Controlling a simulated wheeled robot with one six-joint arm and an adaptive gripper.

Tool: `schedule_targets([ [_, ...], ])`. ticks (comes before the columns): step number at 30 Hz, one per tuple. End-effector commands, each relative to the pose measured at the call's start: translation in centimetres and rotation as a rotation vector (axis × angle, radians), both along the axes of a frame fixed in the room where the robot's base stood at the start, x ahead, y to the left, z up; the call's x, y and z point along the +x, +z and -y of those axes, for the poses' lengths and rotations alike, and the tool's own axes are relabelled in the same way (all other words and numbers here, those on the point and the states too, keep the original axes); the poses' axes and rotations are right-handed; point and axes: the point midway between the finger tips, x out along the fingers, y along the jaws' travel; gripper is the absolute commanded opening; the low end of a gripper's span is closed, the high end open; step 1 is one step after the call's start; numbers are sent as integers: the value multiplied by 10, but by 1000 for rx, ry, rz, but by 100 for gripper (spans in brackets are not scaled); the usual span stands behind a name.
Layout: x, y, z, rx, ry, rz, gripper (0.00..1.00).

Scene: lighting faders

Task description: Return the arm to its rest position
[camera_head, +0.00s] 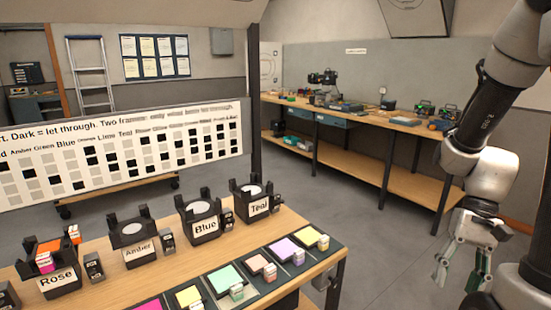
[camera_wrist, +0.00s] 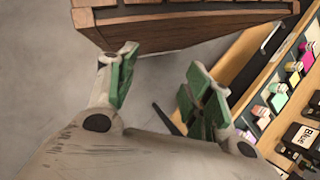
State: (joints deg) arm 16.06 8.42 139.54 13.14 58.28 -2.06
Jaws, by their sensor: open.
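My gripper (camera_head: 463,266) hangs at the right of the head view, fingers pointing down, beside the near table and clear of it. Its two green-padded fingers are apart with nothing between them. In the wrist view my gripper (camera_wrist: 155,90) also shows open and empty, with grey floor between the fingers. My arm comes down from the upper right corner in the head view.
The near wooden table (camera_head: 185,250) carries black holders labelled Rose (camera_head: 57,279), Amber (camera_head: 140,250), Blue (camera_head: 205,227) and Teal (camera_head: 259,207), and several coloured swatches. A long workbench (camera_head: 400,122) stands behind. Grey floor (camera_head: 385,240) lies open between them.

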Motion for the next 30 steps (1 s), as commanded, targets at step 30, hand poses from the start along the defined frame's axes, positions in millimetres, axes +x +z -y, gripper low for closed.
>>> schedule_targets([
  [30,-7,173,-13,-311,356,795,38],
])
